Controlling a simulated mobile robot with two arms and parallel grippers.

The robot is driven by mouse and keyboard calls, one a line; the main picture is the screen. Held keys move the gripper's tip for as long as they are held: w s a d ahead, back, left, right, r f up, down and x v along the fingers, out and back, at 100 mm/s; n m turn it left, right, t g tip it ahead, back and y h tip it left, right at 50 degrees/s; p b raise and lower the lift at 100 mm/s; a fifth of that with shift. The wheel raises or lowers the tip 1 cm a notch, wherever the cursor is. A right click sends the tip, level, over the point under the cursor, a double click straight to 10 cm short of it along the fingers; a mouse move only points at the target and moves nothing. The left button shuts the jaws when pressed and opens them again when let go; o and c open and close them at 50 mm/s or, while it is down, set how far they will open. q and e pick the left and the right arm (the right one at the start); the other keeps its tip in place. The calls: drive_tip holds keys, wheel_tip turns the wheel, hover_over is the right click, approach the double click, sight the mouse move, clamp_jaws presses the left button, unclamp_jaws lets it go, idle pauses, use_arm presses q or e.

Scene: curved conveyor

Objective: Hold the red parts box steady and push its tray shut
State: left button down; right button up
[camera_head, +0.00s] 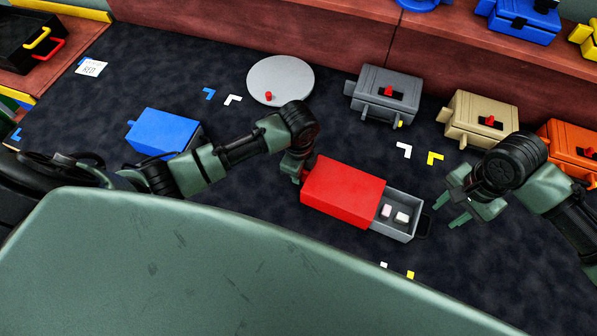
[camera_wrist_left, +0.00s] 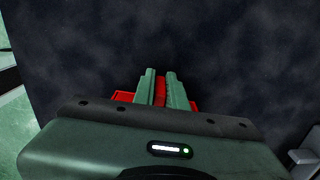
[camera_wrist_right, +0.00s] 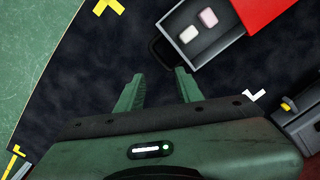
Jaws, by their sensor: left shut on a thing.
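The red parts box (camera_head: 343,193) sits on the dark floor mat in the middle of the head view. Its grey tray (camera_head: 405,232) sticks out on the right with two small pale blocks (camera_head: 401,217) inside and a black handle (camera_head: 424,226) at its end. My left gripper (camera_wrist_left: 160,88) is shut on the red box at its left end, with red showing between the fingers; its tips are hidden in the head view. My right gripper (camera_head: 454,202) is open and empty, to the right of the handle and apart from it. The right wrist view shows the handle (camera_wrist_right: 160,55) just beyond the fingertips.
A grey box (camera_head: 385,88), a beige box (camera_head: 480,117) and an orange box (camera_head: 570,145) stand behind to the right. A blue box (camera_head: 163,132) and a round grey disc (camera_head: 280,80) are at the left and back. The mat around the handle is clear.

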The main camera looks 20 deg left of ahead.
clamp_jaws()
